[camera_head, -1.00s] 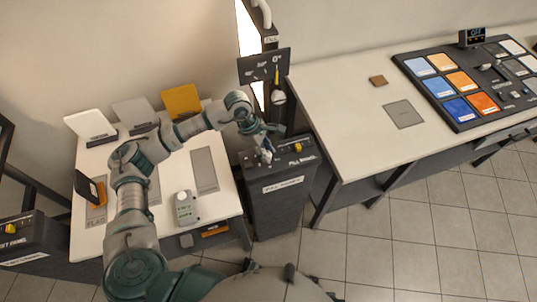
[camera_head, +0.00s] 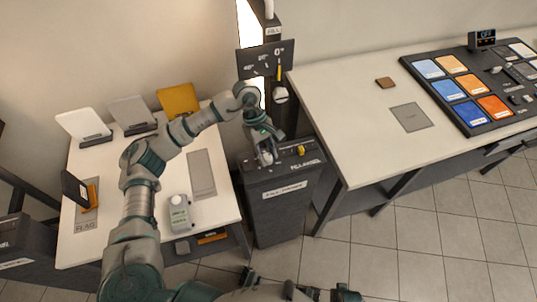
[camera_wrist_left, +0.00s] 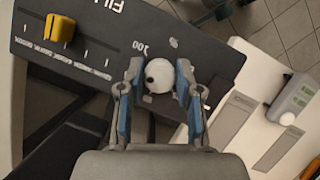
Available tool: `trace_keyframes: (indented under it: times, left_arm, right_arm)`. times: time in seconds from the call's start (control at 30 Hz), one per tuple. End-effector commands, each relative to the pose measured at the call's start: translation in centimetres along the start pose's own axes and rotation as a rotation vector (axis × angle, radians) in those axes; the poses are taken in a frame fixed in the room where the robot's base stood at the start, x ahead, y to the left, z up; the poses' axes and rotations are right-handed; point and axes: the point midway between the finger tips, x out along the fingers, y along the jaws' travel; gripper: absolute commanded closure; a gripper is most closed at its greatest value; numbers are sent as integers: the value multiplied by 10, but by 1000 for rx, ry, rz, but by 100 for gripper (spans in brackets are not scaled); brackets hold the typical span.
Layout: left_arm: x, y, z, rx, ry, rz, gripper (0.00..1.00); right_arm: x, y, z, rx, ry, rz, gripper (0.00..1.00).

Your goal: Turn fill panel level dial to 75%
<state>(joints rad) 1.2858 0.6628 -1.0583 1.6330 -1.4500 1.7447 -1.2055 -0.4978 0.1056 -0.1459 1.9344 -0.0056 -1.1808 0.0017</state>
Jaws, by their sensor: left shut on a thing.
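The fill panel (camera_head: 285,172) is a dark box with a sloped top between the two tables. Its level dial is a round white knob (camera_wrist_left: 160,75) with a black dot at its left side in the left wrist view, just below the "100" mark. My left gripper (camera_head: 266,156) reaches down onto the panel's left part. In the left wrist view its two fingers (camera_wrist_left: 160,84) sit on either side of the knob, shut on it. The head view hides most of the dial behind the gripper. My right gripper is not clearly visible.
A yellow knob (camera_wrist_left: 60,28) with scale marks sits on the same panel; it also shows in the head view (camera_head: 301,150). A dark sign (camera_head: 266,60) stands behind the panel. White tables stand left (camera_head: 150,200) and right (camera_head: 345,110), the left one holding a pale device (camera_head: 180,213).

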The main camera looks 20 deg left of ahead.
Motion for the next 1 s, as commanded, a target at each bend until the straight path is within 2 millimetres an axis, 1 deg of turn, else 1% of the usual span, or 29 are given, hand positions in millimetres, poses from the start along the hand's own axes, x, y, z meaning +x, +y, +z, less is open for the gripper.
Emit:
trace_keyframes:
  times: [0.03,0.3,0.33,0.37,0.4,0.43,0.63,0.77,0.87,0.97,1.0]
  left_arm:
    - [-1,0,-5,-8,9,2,100]
    - [-2,0,-4,-9,8,4,100]
    - [-2,0,-4,-9,8,5,61]
    - [-2,0,-4,-8,8,5,53]
    - [-2,0,-3,-7,7,5,43]
    - [-2,0,-3,-7,7,5,41]
    - [-1,1,1,-4,6,4,41]
    - [-3,1,1,-3,6,5,41]
    - [-13,2,0,-4,7,6,41]
    - [-31,2,-4,-8,5,8,41]
    - [-35,1,-12,-12,4,5,41]
  right_arm:
    - [0,0,0,0,0,0,100]
    - [0,1,0,0,0,-1,100]
    - [0,1,0,0,0,-2,100]
    - [0,1,0,0,0,-2,100]
    - [0,1,0,1,0,-1,100]
    - [0,1,0,0,0,-2,100]
    - [0,1,-1,1,2,-2,100]
    - [0,1,2,0,-2,-1,100]
    - [0,2,2,0,-1,-2,100]
    - [0,2,2,0,0,-2,100]
    - [0,2,2,0,0,-2,100]
